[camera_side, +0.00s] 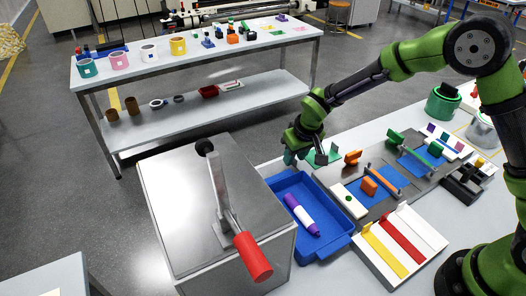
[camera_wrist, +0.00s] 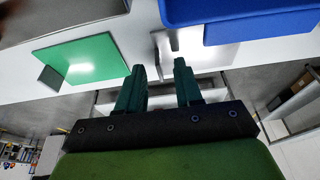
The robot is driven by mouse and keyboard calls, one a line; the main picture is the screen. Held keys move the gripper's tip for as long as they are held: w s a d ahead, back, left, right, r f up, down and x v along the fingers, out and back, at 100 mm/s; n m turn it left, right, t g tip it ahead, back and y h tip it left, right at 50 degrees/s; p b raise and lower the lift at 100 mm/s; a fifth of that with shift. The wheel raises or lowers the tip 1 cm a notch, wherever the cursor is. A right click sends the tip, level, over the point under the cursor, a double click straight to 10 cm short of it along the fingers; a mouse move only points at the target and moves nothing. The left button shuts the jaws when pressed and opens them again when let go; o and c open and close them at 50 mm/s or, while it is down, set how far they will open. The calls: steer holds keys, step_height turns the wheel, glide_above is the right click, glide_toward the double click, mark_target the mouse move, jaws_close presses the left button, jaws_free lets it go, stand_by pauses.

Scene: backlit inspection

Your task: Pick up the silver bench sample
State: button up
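The silver bench sample (camera_wrist: 208,52) is a flat, shiny plate in the upper middle of the wrist view, beside the blue tray. A narrow upright tab (camera_wrist: 163,55) stands at its left side, just beyond my fingertips. My gripper (camera_wrist: 159,72) is open, with an empty gap between its two green fingers. In the side view my gripper (camera_side: 291,157) is low over the bench, by the back corner of the blue tray. I cannot make out the silver sample there; the gripper probably hides it.
A green plate with a tab (camera_wrist: 85,58) lies to the left in the wrist view. The blue tray (camera_side: 335,243) holds a purple-and-white marker (camera_side: 301,214). Orange blocks (camera_side: 353,157) stand on the bench. A metal cabinet with a red-handled lever (camera_side: 252,257) is beside the tray.

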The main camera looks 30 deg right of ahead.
steer(key=shift+w+f, duration=0.1)
steer(key=shift+f, duration=0.2)
jaws_close()
steer(key=shift+r, duration=0.1)
